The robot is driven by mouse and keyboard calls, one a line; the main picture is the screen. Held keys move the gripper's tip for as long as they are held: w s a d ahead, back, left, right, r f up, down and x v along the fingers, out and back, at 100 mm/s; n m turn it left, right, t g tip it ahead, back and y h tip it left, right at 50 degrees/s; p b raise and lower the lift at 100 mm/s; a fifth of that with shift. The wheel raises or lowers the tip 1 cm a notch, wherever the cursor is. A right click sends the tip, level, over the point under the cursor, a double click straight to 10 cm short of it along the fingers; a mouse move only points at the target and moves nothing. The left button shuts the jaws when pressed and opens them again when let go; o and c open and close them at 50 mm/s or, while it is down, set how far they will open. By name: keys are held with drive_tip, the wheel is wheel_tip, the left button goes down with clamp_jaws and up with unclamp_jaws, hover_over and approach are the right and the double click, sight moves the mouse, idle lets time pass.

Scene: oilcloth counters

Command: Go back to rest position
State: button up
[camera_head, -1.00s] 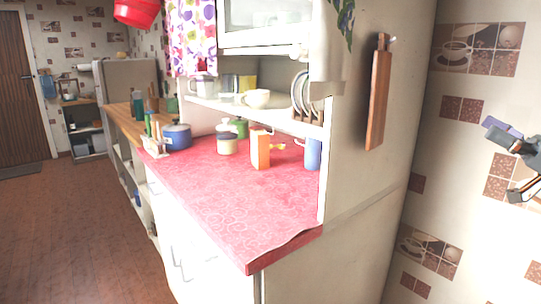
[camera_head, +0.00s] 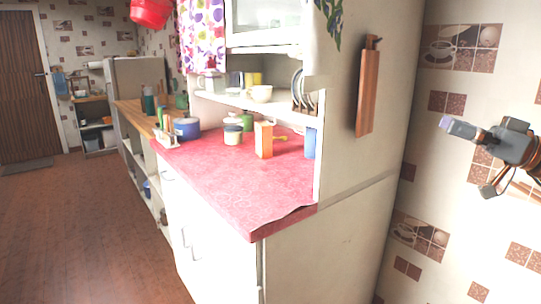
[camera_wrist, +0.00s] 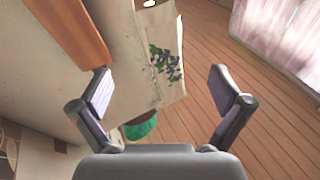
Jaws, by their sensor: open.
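My gripper (camera_wrist: 162,98) is open and empty in the wrist view, with its two fingers wide apart. In the head view my gripper (camera_head: 464,156) is at the right, in front of the tiled wall and well to the right of the cabinet side. Nothing is between its fingers.
A red-topped counter (camera_head: 232,190) holds an orange box (camera_head: 263,140), a blue pot (camera_head: 187,129) and jars. A wooden board (camera_head: 367,90) hangs on the cabinet side. The brown floor (camera_head: 85,225) at the left is clear.

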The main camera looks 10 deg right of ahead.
drive_tip(key=a+f+g+h, duration=0.1)
drive_tip(key=a+f+g, duration=0.2)
drive_tip(key=a, duration=0.7)
drive_tip(key=a+f+g+h, duration=0.1)
drive_tip(key=a+f+g, duration=0.25)
drive_tip(key=a, duration=0.65)
drive_tip(key=s+a+f+m+g+h, duration=0.25)
drive_tip(key=s+a+f, duration=0.2)
drive_tip(key=f, duration=0.25)
drive_tip(key=s+a+f+m+g+h, duration=0.1)
drive_tip(key=s+a+f+g+h, duration=0.1)
drive_tip(key=s+a+f+h, duration=0.3)
drive_tip(key=s+d+f+m+g+h, duration=0.2)
drive_tip(key=s+d+f+m+h, duration=0.15)
drive_tip(key=s+f, duration=0.65)
drive_tip(key=s+d+f+m+g+h, duration=0.2)
drive_tip(key=s+d+f+h, duration=0.25)
drive_tip(key=s+f, duration=0.5)
wheel_tip(320, 180, up, 17)
drive_tip(key=w+t+p, duration=0.1)
drive_tip(key=w+p, duration=0.1)
drive_tip(key=p, duration=1.5)
drive_tip(key=shift+d+y+p, duration=0.3)
drive_tip(key=shift+y, duration=0.05)
drive_tip(key=shift+c, duration=0.2)
